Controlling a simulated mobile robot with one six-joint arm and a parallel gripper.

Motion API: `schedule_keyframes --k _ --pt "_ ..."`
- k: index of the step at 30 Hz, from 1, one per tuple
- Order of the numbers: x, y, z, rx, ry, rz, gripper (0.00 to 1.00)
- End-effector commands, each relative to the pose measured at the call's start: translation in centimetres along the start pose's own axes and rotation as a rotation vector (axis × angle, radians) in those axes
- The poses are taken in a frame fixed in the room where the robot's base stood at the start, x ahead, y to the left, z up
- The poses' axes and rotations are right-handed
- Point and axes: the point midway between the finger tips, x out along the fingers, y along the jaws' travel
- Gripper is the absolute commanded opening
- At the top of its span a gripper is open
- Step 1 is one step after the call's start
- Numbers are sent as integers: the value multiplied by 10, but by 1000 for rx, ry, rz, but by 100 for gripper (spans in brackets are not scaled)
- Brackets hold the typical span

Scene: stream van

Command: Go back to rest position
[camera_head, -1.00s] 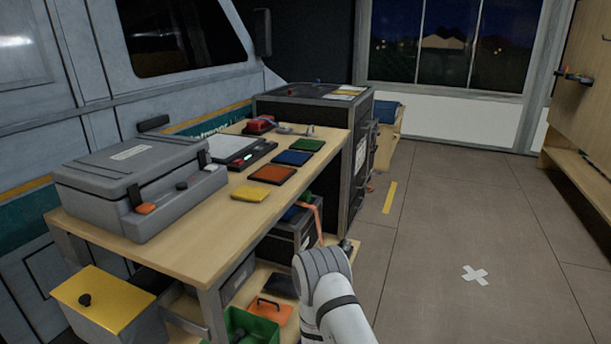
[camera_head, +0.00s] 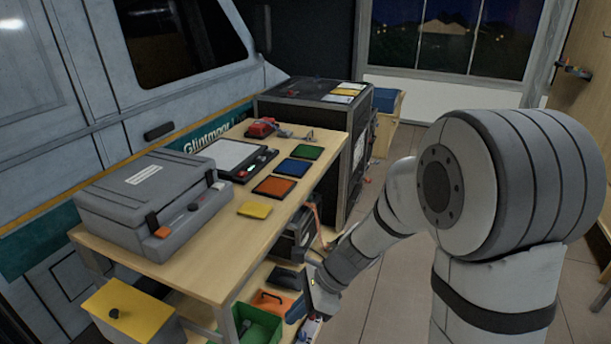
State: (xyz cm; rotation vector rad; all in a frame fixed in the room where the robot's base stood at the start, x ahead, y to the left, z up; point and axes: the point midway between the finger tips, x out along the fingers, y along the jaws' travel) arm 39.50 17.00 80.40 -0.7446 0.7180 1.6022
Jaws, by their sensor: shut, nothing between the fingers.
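My white and grey arm (camera_head: 390,215) fills the right of the view and reaches down to the left. My gripper (camera_head: 317,298) is at its far end, low beside the workbench's front edge, near the lower shelf. It is shut and holds nothing; its fingertips are small and hard to make out.
The wooden workbench (camera_head: 205,262) carries a grey case (camera_head: 150,195), a tablet-like board (camera_head: 232,158) and coloured squares. Below are a green bin (camera_head: 262,325), an orange piece (camera_head: 277,303) and a yellow-lidded box (camera_head: 118,310). A black cabinet (camera_head: 310,95) stands behind. Some floor (camera_head: 375,300) shows clear.

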Motion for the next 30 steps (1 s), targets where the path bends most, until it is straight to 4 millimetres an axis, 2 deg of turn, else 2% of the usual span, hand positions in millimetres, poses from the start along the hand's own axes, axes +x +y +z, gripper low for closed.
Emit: schedule_keyframes --k 1,3,12,15,18,21,30 --pt "-34 11 12 -133 45 -13 0" --pt "-66 26 15 -322 117 -12 0" --pt "-192 88 18 -1051 483 87 0" --pt "-226 104 16 -1228 599 152 0" --pt "-248 116 13 -1351 685 213 0" --pt "-262 123 10 -1421 737 256 0" --pt "-266 126 7 -1452 759 279 0"
